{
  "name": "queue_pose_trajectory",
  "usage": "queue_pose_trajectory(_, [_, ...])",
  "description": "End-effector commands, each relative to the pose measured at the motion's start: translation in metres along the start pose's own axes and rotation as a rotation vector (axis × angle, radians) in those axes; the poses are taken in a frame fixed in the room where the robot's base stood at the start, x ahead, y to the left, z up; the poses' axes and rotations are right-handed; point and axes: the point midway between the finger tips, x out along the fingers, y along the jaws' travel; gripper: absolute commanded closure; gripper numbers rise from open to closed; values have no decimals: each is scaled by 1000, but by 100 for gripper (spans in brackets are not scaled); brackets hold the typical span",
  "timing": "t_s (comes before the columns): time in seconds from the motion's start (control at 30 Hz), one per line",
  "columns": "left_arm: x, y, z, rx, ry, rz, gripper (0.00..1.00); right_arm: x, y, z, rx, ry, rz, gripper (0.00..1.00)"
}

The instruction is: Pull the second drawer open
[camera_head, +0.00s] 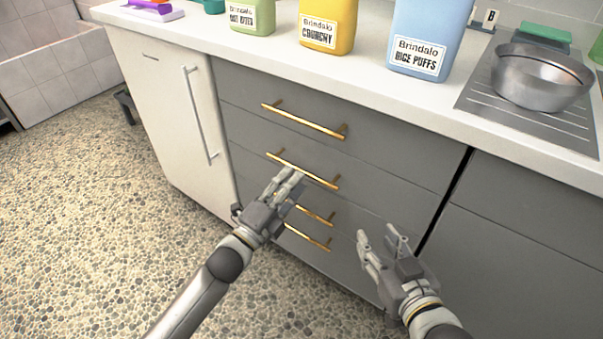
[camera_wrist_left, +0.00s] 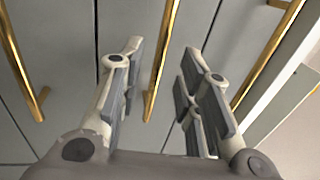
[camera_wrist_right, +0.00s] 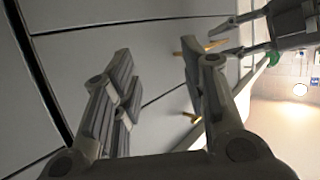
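The grey drawer unit has a stack of drawers with gold bar handles, all looking closed. The second drawer's handle (camera_head: 318,179) runs level across its front, below the top drawer's handle (camera_head: 305,120). My left gripper (camera_head: 293,174) is at the second handle, covering part of it in the head view. In the left wrist view, this gripper (camera_wrist_left: 163,48) is open, and the second handle (camera_wrist_left: 162,65) shows between its fingers; contact is not visible. My right gripper (camera_head: 378,234) is open and empty, in front of the lower drawers at the right; it also shows in the right wrist view (camera_wrist_right: 155,55).
The lower handles (camera_head: 316,215) lie just under my left gripper. A white cabinet door (camera_head: 165,110) stands at the left. The speckled floor (camera_head: 90,220) is clear at the left.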

Motion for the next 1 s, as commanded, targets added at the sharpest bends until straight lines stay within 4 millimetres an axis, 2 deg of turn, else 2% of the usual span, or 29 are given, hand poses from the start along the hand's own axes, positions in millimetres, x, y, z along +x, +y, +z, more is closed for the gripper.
queue_pose_trajectory(0.1, [19,1,0,0,0,-1,68,2,-2,-15,1,85,-5,60])
queue_pose_trajectory(0.3, [37,1,0,-1,0,0,68,2,-5,-34,2,185,-11,60])
queue_pose_trajectory(0.7, [44,1,0,-1,0,2,68,1,-6,-42,3,221,-13,60])
queue_pose_trajectory(0.73, [44,1,0,-1,0,2,69,1,-6,-42,3,221,-13,60])
queue_pose_trajectory(0.97, [44,1,0,-1,0,2,99,1,-6,-42,3,221,-13,60])
queue_pose_trajectory(1.0, [44,1,0,-1,-1,2,100,1,-6,-42,3,221,-13,60])
